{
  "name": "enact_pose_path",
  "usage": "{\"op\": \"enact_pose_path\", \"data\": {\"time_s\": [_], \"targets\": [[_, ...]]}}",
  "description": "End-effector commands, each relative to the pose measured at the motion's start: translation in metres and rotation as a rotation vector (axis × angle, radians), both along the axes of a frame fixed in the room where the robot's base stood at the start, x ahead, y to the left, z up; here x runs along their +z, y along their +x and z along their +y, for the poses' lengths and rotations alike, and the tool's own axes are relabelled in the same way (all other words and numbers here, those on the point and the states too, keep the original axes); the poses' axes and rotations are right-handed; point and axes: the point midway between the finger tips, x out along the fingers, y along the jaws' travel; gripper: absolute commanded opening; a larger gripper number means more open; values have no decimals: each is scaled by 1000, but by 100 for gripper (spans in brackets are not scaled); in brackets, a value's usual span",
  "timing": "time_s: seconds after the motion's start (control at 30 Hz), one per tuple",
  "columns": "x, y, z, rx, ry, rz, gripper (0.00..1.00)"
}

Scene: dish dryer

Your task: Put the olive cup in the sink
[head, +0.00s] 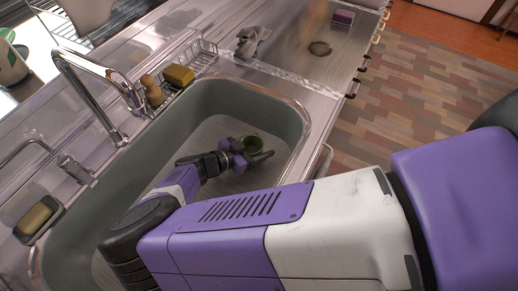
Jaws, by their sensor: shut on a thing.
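The olive cup (253,142) is inside the sink basin, near its right side, with its rim facing up. My gripper (252,154) is shut on the cup, with a dark finger on its near side. Part of the cup is hidden behind the finger. The sink (290,112) is a deep grey basin. My arm reaches across it from the right and hides much of its near part. I cannot tell whether the cup touches the basin floor.
A chrome faucet (92,75) arches over the sink's left edge. A wire rack with a yellow sponge (179,75) stands behind the sink. A soap dish (37,219) sits at left. The basin floor left of my gripper looks clear.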

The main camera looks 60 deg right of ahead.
Motion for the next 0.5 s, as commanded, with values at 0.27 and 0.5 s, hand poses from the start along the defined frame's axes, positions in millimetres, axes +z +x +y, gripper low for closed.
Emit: {"op": "enact_pose_path", "data": {"time_s": [0.27, 0.5], "targets": [[-16, 0, 0, 0, -1, -1, 16], [-19, 0, 0, 0, 0, -1, 16]]}}
